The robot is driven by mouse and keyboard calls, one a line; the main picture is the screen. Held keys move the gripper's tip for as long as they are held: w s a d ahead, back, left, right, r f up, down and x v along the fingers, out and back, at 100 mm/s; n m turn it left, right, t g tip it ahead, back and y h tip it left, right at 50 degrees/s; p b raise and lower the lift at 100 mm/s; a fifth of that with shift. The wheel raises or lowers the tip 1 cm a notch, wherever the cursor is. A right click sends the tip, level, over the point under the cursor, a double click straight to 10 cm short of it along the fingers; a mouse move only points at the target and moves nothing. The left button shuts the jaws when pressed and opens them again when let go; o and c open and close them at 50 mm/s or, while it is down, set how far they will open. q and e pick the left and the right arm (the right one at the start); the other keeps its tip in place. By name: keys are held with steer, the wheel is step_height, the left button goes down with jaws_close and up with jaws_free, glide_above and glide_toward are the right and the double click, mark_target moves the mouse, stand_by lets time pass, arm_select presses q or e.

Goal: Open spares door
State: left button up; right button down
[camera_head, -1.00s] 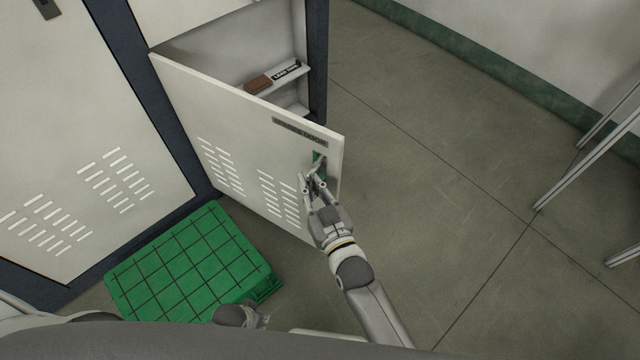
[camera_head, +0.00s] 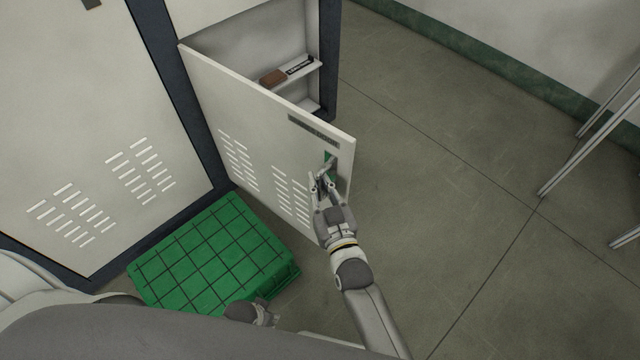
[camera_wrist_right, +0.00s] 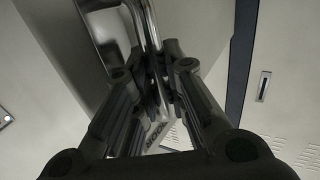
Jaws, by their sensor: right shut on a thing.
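The spares door (camera_head: 250,120) is a pale panel with two groups of vent slots and a dark label plate (camera_head: 314,131). It stands part open, hinged at its left side, with the cabinet interior showing behind it. My right gripper (camera_head: 322,182) is shut on the handle. In the right wrist view the fingers (camera_wrist_right: 155,85) close around the metal handle (camera_wrist_right: 115,35). My left gripper (camera_head: 262,313) shows only in small part at the bottom, and its jaws are not clear.
A green crate (camera_head: 210,255) with a grid top is on the floor below the door. A shelf (camera_head: 308,76) inside holds a brown block (camera_head: 273,77) and a dark labelled item (camera_head: 299,66). A closed vented door (camera_head: 90,110) is at left. The floor at right is clear up to metal legs (camera_head: 590,140).

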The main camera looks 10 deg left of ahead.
steer(key=c, duration=1.5)
jaws_free()
steer(key=shift+a, duration=0.1)
steer(key=shift+o, duration=0.2)
steer(key=shift+s+d+f, duration=0.1)
steer(key=shift+s+d, duration=0.2)
steer(key=shift+s, duration=0.15)
steer(key=v, duration=1.1)
